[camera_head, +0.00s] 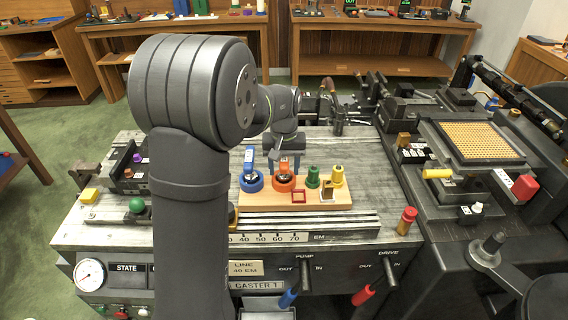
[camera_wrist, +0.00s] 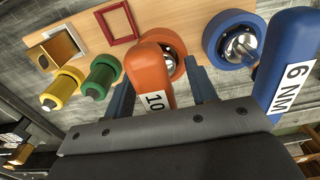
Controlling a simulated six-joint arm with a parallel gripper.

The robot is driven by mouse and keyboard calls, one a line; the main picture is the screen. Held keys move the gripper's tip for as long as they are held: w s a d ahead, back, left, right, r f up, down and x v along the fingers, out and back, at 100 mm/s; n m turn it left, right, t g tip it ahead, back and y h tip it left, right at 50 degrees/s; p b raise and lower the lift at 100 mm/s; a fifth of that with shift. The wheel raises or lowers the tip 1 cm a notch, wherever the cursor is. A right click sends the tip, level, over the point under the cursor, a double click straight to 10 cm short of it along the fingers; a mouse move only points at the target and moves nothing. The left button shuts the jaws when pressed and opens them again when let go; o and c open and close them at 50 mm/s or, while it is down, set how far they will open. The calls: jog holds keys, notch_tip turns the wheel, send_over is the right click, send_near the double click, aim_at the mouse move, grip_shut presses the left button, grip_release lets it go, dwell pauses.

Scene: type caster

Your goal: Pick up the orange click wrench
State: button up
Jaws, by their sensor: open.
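The orange click wrench (camera_wrist: 150,72), with a white label reading 10, stands in an orange ring socket on a wooden board. In the head view its orange part (camera_head: 284,182) shows just below my gripper, partly hidden by it. In the wrist view my gripper (camera_wrist: 160,90) is open, with one dark finger on each side of the orange handle. I cannot tell whether either finger touches it. A blue wrench (camera_wrist: 291,62) labelled 6 NM stands beside it, and also shows in the head view (camera_head: 249,161).
The wooden board (camera_head: 258,199) also holds a green knob (camera_head: 312,177), a yellow knob (camera_head: 337,174) and a red square frame (camera_head: 299,196). The blue wrench is close to one finger. Machinery with a yellow grid (camera_head: 478,141) stands to the right.

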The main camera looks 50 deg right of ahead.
jog(key=shift+f, duration=0.2)
jog(key=c, duration=1.1)
jog(key=shift+o, duration=0.2)
jog(key=shift+r, duration=0.45)
jog(key=r, duration=0.3)
jog(key=shift+s+r, duration=0.2)
jog(key=shift+r, duration=0.15)
jog(key=s+r, duration=0.6)
jog(key=s, duration=0.5)
jog(key=shift+s+r, duration=0.15)
jog(key=shift+r, duration=0.1)
